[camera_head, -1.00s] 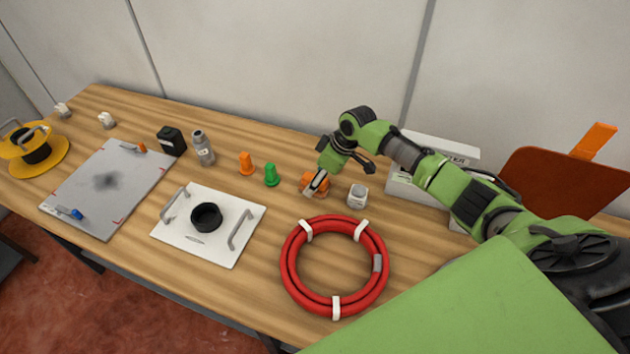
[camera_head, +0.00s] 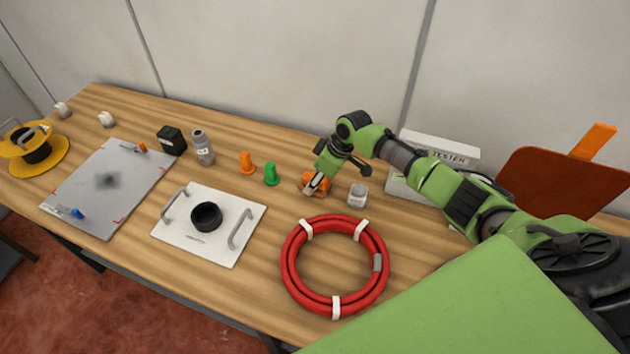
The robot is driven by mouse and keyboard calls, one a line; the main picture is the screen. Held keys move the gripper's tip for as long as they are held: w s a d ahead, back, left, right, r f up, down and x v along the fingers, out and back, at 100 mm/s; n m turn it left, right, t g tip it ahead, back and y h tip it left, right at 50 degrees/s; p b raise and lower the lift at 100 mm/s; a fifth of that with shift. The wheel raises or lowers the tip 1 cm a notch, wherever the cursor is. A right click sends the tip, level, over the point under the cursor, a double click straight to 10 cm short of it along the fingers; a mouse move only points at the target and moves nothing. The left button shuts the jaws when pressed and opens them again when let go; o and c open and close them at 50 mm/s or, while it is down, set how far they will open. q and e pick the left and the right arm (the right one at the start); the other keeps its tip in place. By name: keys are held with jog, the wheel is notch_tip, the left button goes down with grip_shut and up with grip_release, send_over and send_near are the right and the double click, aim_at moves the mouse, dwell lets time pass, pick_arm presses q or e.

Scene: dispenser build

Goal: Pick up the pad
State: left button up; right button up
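No object is clearly marked as the pad; a small orange block (camera_head: 319,178) sits on the table at my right gripper. My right gripper (camera_head: 312,188) reaches down over this block and partly hides it. The fingers are at or against the block, but they are too small to tell whether they are closed on it. The block appears to be on or just above the wood. My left gripper is not in view.
A small grey-white item (camera_head: 358,195) stands close right of the gripper. A green piece (camera_head: 271,175) and another orange piece (camera_head: 246,163) stand to the left. A red hose coil (camera_head: 289,265) lies in front. A white handled plate (camera_head: 170,233) and grey board (camera_head: 85,190) lie further left.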

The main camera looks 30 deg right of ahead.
aim_at(312, 176)
notch_tip(312, 176, up, 3)
jog(key=shift+w+r, duration=0.1)
jog(key=s+a+r+b, duration=0.3)
jog(key=s+a+r, duration=0.6)
jog(key=a, duration=0.1)
jog(key=shift+a+r, duration=0.35)
jog(key=shift+s, duration=0.1)
jog(key=shift+o, duration=1.3)
jog(key=shift+f, duration=0.1)
jog(key=shift+c, duration=0.5)
